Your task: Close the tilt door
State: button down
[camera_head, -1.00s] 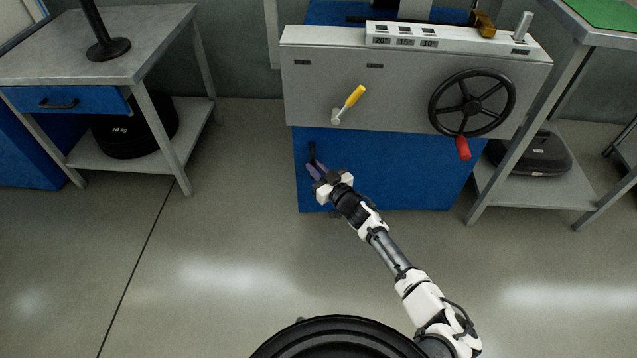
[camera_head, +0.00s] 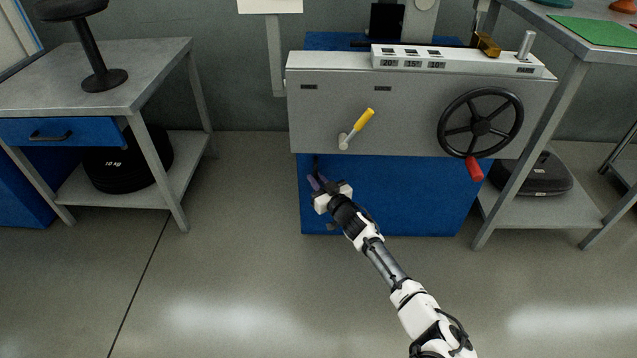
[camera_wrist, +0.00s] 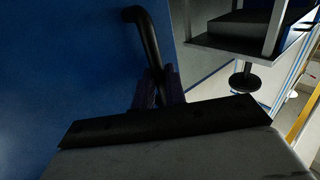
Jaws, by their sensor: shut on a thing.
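The tilt door appears to be the blue front panel (camera_head: 400,195) below the grey machine body; it also fills the left of the wrist view (camera_wrist: 70,70). A black bent bar handle (camera_wrist: 148,40) stands out from it, near the panel's upper left corner in the head view (camera_head: 316,164). My gripper (camera_head: 316,181) is at this handle, with its purple fingers (camera_wrist: 158,90) shut on the handle's lower part in the wrist view. The fingers hide the handle's lower end. I cannot tell how far the panel is tilted.
A yellow-gripped lever (camera_head: 357,129) and a black handwheel (camera_head: 480,122) with a red knob sit on the grey machine front (camera_head: 400,110) above. A grey table (camera_head: 150,70) stands left, another bench (camera_head: 560,30) right. The floor in front is clear.

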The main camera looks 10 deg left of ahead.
jog(key=shift+s+a+y, duration=0.3)
jog(key=shift+s+a, duration=0.05)
jog(key=shift+a, duration=0.5)
jog(key=c, duration=1.5)
grip_release()
jog(key=shift+a+n, duration=0.15)
jog(key=shift+n, duration=0.15)
jog(key=shift+o, duration=0.2)
jog(key=shift+w+d, duration=0.2)
jog(key=shift+d, duration=0.4)
jog(key=p+v, duration=0.7)
jog(key=v, duration=0.6)
jog(key=shift+s+d+r, duration=0.2)
jog(key=shift+s+r, duration=0.05)
